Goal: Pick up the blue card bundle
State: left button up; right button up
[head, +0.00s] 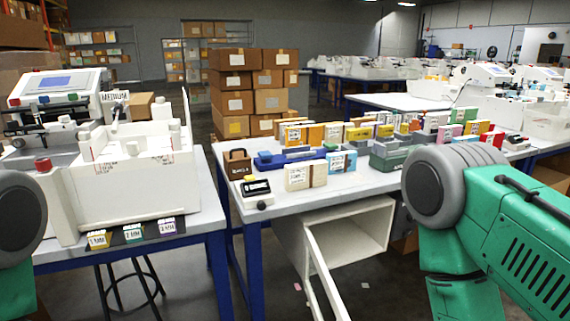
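Several small card bundles stand on the white table in the middle. One bundle with a light blue face and a white label (341,162) stands near the table's front, right of a white and brown bundle (298,177). It looks like the blue card bundle, but its print is too small to read. A dark blue long holder (285,159) lies behind and left of it. Neither of my grippers is in view; only parts of my arms show at the left and right edges.
A brown box with a handle (237,163) and a black and white device (257,192) stand at the table's left front. A grey-green holder (389,155) stands right of the blue bundle. An open white cabinet (345,245) is below. The front strip of tabletop is mostly clear.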

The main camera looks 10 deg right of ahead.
aim_at(347, 162)
jog(key=u, duration=2.15)
jog(key=l+u, duration=0.1)
jog(key=u, duration=0.35)
jog(key=k+l+u, duration=0.1)
jog(key=u, duration=0.4)
jog(key=k+u, duration=0.15)
jog(key=u, duration=0.3)
jog(key=k+u, duration=0.1)
jog(key=u, duration=0.4)
jog(key=k+j+u, duration=0.15)
jog(key=k, duration=0.55)
jog(key=k+j+u, duration=0.1)
jog(key=k, duration=0.6)
jog(key=k+l, duration=0.15)
jog(key=k, duration=0.35)
jog(key=k+l+u, duration=0.1)
jog(key=k, duration=0.4)
jog(key=z, duration=2.15)
jog(key=i, duration=0.05)
